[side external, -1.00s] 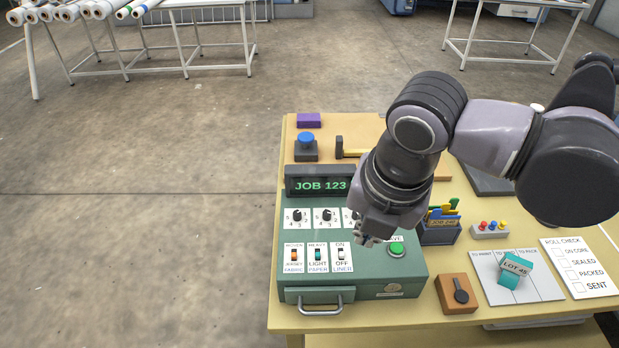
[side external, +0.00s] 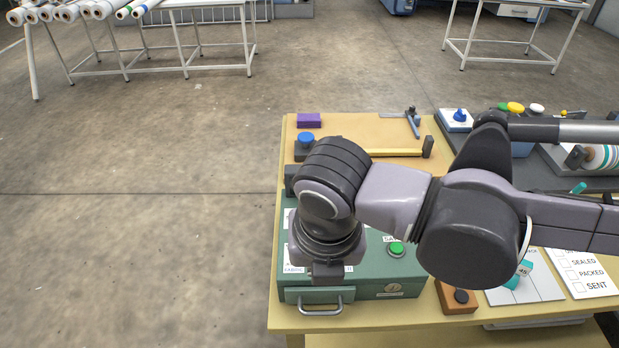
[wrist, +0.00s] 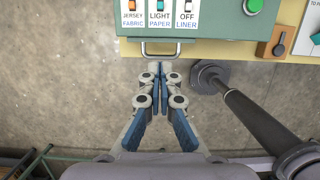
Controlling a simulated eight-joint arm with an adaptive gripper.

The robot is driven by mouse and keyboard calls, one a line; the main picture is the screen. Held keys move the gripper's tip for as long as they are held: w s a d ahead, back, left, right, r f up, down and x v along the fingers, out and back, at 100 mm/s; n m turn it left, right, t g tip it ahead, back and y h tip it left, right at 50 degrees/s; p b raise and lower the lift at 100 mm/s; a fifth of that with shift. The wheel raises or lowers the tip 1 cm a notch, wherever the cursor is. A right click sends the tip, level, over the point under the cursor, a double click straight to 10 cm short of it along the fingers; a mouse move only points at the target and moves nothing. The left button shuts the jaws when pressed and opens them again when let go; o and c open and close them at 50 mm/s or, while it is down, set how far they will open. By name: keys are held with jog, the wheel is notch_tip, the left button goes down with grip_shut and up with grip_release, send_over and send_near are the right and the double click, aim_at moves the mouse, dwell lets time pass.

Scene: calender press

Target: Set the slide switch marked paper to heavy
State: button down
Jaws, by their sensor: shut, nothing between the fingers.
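In the wrist view, the paper slide switch (wrist: 160,6) is the teal one in the middle of three, at the top edge of the picture. Its lower label reads LIGHT, with PAPER beneath. Its upper part is cut off, so I cannot tell its full position. My gripper (wrist: 160,72) is shut and empty, its tips pointing toward this switch and appearing just below it, by the panel's front handle (wrist: 158,54).
The orange fabric switch (wrist: 133,6) and white liner switch (wrist: 188,6) flank the paper switch closely. A green button (side external: 397,249) is on the box's right. A hammer (side external: 400,151) and blue button (side external: 306,139) lie behind. Floor is open left of the table.

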jog(key=x, duration=0.8)
jog(key=shift+w, duration=0.1)
jog(key=shift+w+r, duration=0.2)
jog(key=shift+w, duration=1.7)
jog(key=shift+w, duration=0.9)
